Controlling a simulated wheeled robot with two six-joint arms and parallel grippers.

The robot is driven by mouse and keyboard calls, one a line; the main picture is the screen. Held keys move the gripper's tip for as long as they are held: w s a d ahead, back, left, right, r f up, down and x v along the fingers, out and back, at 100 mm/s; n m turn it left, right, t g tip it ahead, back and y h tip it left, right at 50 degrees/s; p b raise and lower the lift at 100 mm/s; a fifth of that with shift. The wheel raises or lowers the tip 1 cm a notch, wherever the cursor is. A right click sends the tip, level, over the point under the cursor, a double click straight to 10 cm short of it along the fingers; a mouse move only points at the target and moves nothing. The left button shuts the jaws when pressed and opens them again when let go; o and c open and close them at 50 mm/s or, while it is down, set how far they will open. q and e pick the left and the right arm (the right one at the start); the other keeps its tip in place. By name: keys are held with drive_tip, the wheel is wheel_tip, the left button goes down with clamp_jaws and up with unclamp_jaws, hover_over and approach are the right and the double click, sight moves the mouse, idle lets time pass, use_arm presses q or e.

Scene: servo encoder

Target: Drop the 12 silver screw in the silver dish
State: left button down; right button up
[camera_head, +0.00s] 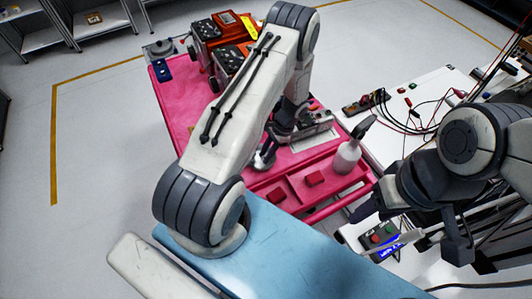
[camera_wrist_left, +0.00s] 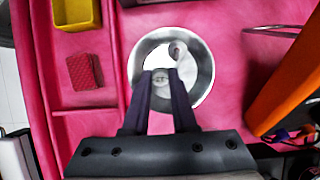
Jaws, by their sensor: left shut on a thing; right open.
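The silver dish (camera_wrist_left: 204,84) is a round shiny bowl on the pink surface in the left wrist view. In the head view a bit of silver (camera_head: 264,160), probably the dish, shows under my left arm. My left gripper (camera_wrist_left: 161,76) is over the near part of the dish, shut on a small pale silver piece (camera_wrist_left: 160,78), likely the screw. Another pale, curled shape (camera_wrist_left: 180,48) appears inside the dish; I cannot tell whether it is an object or a reflection. My right gripper (camera_head: 375,228) is open, at the right near the white table, away from the dish.
A red block (camera_wrist_left: 84,72) lies in a tray compartment left of the dish, below a yellow bin (camera_wrist_left: 76,13). An orange object (camera_wrist_left: 288,80) stands close on the right. A white spray bottle (camera_head: 347,156) stands on the pink cart (camera_head: 172,98). A button box (camera_head: 380,238) is near my right gripper.

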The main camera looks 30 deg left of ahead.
use_arm(q)
drive_tip(key=c, duration=0.6)
unclamp_jaws()
drive_tip(key=shift+c, duration=0.2)
drive_tip(key=shift+p+v, duration=1.35)
drive_tip(key=shift+v, duration=1.45)
drive_tip(key=shift+r, duration=0.15)
drive_tip(key=shift+w, duration=0.1)
